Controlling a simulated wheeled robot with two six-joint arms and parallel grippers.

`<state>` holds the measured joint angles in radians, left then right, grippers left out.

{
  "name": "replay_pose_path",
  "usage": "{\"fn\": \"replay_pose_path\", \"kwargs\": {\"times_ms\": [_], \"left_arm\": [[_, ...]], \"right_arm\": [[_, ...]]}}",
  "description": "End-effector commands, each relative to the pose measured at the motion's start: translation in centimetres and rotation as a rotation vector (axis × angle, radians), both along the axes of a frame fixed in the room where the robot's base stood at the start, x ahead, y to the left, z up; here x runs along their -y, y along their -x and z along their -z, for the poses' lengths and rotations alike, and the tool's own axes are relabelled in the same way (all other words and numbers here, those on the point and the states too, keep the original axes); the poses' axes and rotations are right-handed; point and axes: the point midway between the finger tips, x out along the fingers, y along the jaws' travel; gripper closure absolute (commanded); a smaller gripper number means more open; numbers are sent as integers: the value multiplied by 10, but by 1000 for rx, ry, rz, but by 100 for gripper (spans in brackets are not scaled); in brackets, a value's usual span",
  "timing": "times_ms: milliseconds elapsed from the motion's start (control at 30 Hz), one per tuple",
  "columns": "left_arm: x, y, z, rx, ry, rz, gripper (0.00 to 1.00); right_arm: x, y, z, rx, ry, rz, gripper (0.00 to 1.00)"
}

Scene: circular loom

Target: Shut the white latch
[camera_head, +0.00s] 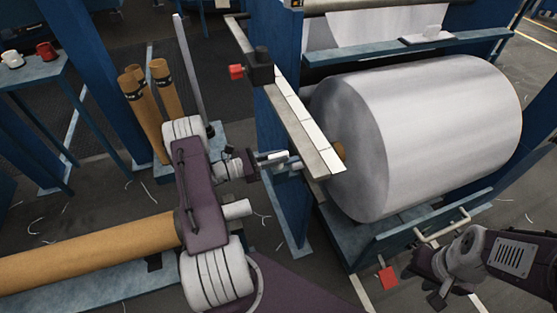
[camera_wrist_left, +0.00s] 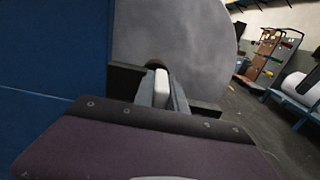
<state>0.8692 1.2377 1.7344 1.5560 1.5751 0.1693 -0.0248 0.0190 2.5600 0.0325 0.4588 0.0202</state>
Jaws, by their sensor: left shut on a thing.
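My left gripper (camera_head: 280,161) is at the blue frame post by the near end of the big fabric roll. In the left wrist view its grey fingers (camera_wrist_left: 162,90) are closed around a small white piece, the white latch (camera_wrist_left: 161,87). The fingers hide most of the latch, so its angle is hard to tell. My right gripper (camera_head: 438,298) is low at the right of the head view, apart from the latch; its jaw opening is unclear.
The large white fabric roll (camera_head: 430,125) lies just right of the post. A beam (camera_head: 300,122) with a red-knobbed box (camera_head: 258,67) runs above my left gripper. Brown tubes (camera_head: 138,90) stand at left; a long brown roll (camera_head: 90,248) lies at lower left.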

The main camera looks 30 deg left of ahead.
Motion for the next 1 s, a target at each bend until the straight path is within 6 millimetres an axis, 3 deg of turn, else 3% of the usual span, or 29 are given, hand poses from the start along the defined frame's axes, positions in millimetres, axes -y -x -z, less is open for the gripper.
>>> {"fn": "replay_pose_path", "kwargs": {"times_ms": [300,333,400,733,1000], "left_arm": [[0,0,0,-2,-2,16,100],[0,0,0,-2,-2,16,75],[0,0,0,-2,-2,15,62],[-3,3,-1,-1,-1,11,62],[-41,45,-1,-1,-1,8,62]], "right_arm": [[0,0,0,0,0,0,62],[0,0,0,0,0,0,62],[0,0,0,0,0,0,62],[0,0,-1,0,0,0,62],[0,0,-8,0,0,0,62]]}}
